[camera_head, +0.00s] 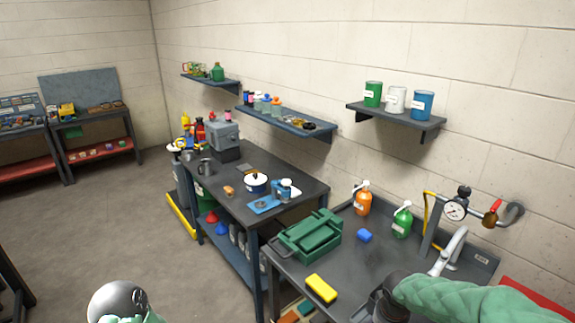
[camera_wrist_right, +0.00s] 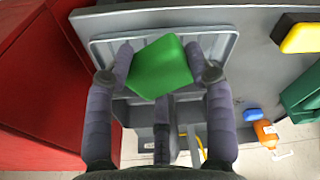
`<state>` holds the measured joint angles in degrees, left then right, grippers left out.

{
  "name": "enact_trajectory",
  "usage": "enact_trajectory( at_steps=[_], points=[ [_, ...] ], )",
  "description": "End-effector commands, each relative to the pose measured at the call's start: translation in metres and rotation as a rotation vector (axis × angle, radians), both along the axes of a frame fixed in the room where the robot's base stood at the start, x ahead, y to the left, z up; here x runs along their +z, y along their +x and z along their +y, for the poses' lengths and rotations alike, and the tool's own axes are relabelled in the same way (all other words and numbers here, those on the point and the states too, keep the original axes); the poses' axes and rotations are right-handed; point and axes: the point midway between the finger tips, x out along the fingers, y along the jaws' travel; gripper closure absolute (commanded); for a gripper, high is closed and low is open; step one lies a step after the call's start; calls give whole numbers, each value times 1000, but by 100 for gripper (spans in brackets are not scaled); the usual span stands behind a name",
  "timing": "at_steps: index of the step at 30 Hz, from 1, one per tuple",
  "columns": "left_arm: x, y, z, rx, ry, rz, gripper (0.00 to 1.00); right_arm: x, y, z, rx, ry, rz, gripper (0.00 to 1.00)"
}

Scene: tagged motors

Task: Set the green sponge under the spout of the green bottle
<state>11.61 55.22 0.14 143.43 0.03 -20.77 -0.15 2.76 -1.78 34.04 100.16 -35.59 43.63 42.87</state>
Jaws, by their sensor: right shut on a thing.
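The green sponge (camera_wrist_right: 160,66) is between the fingers of my right gripper (camera_wrist_right: 165,72) in the right wrist view, held over a grey rimmed basin. The gripper is shut on it. In the head view the right gripper (camera_head: 388,300) is at the bottom over the right bench, and the sponge is hidden there. The green bottle (camera_head: 402,221) with a white spout stands upright at the back of that bench, beyond my right gripper. It cannot be made out in the wrist view. Of my left arm, only a rounded part shows at the bottom left; its gripper is out of view.
A blue sponge (camera_head: 364,236) lies in front of the orange bottle (camera_head: 362,199) and green bottle. A yellow sponge (camera_head: 321,288) lies at the bench's front edge. A green toolbox (camera_head: 309,236) stands at left. A white tap (camera_head: 449,252) and gauge pipework (camera_head: 456,210) stand right of the green bottle.

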Motion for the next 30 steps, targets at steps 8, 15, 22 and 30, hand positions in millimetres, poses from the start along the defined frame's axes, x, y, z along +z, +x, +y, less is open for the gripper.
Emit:
enact_trajectory(
  at_steps=[8,15,22,30],
  points=[
    [0,0,0,0,0,0,43,-60,-7,63,310,14,5,63],
    [-18,0,0,0,0,0,43,-90,-10,77,384,20,0,63],
    [-36,0,0,0,0,0,43,-107,-10,77,382,19,1,63],
    [-38,0,0,0,0,0,43,-110,-10,77,380,20,1,63]
  ],
)
